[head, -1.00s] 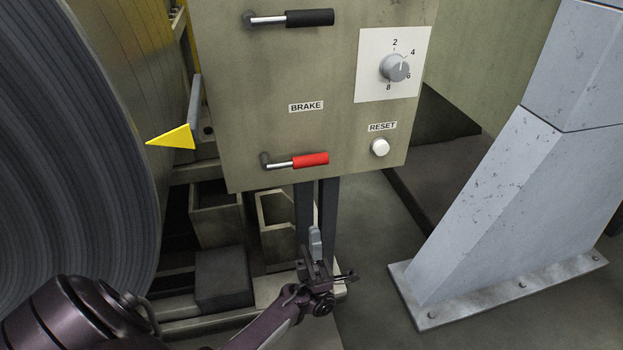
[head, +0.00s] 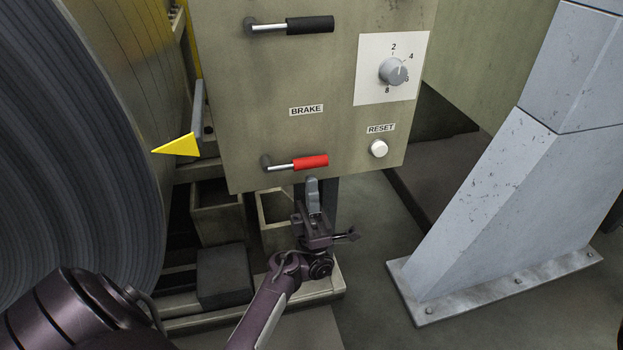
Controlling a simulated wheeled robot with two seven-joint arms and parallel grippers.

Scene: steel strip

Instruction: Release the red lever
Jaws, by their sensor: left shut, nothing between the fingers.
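The red lever (head: 311,162) sticks out to the right from its pivot low on the front of the beige control box (head: 235,120), below the BRAKE label (head: 306,110). It lies nearly level, with its red grip at the right end. My left gripper (head: 313,184) is just below the red grip in the picture, fingers pointing up, shut and empty. A small gap shows between the fingertips and the lever. My right gripper is not in view.
A black-handled lever (head: 310,25) is higher on the box. A dial (head: 393,71) and a white RESET button (head: 378,148) are to the right. A large steel coil (head: 80,150) and a yellow pointer (head: 178,146) stand left, a grey post (head: 490,200) right.

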